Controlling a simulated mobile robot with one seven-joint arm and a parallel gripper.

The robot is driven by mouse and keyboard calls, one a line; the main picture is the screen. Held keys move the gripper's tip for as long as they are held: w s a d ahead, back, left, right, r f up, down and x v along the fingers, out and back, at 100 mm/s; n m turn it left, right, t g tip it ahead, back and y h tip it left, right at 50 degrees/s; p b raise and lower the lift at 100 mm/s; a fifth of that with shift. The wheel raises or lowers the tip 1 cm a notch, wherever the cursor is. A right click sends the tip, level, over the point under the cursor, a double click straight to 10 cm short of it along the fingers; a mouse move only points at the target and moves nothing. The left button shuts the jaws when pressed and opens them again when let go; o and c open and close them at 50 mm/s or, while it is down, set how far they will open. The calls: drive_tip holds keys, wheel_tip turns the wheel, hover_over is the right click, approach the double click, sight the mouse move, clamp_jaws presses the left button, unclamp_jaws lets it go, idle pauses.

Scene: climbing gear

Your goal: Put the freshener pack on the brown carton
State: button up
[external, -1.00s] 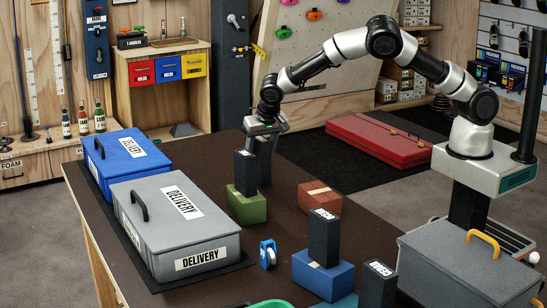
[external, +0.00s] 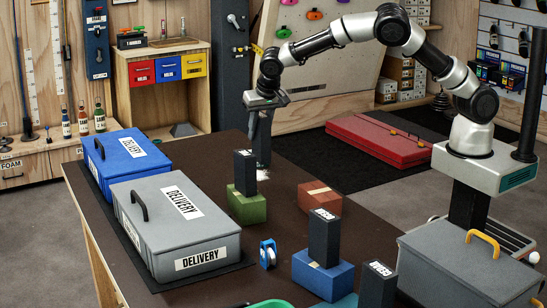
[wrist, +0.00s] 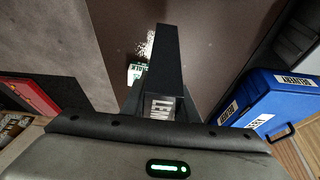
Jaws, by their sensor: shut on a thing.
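My gripper (external: 260,120) is shut on a tall dark box (external: 263,150), held upright behind the green carton. The brown carton (external: 320,194) sits on the dark table, to the right of the green carton and apart from the held box. Nothing stands on the visible top of the brown carton, which has a paler strip.
Another dark box (external: 245,173) stands on the green carton (external: 246,206), close to the held one. A dark box (external: 324,240) stands on the blue carton (external: 322,275). Grey (external: 176,225) and blue (external: 118,160) delivery cases fill the left. A white patch (wrist: 150,43) marks the table.

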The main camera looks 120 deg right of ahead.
sight(265, 133)
drive_tip(key=shift+n, duration=0.3)
drive_tip(key=a+r, duration=0.1)
drive_tip(key=a, duration=0.1)
drive_tip(key=a+r+p, duration=0.1)
drive_tip(key=a+r, duration=0.1)
drive_tip(key=w+a+r, duration=0.1)
drive_tip(key=a+r, duration=0.1)
drive_tip(key=shift+a, duration=0.4)
drive_tip(key=s+a+r+p, duration=0.1)
drive_tip(key=s+a+r, duration=0.1)
drive_tip(key=a, duration=0.6)
drive_tip(key=s+a+r+p, duration=0.2)
drive_tip(key=s+a+r, duration=0.1)
drive_tip(key=a, duration=0.5)
drive_tip(key=shift+a+f+b, duration=0.1)
drive_tip(key=shift+f+b, duration=0.75)
drive_tip(key=shift+f, duration=4.5)
drive_tip(key=o, duration=1.1)
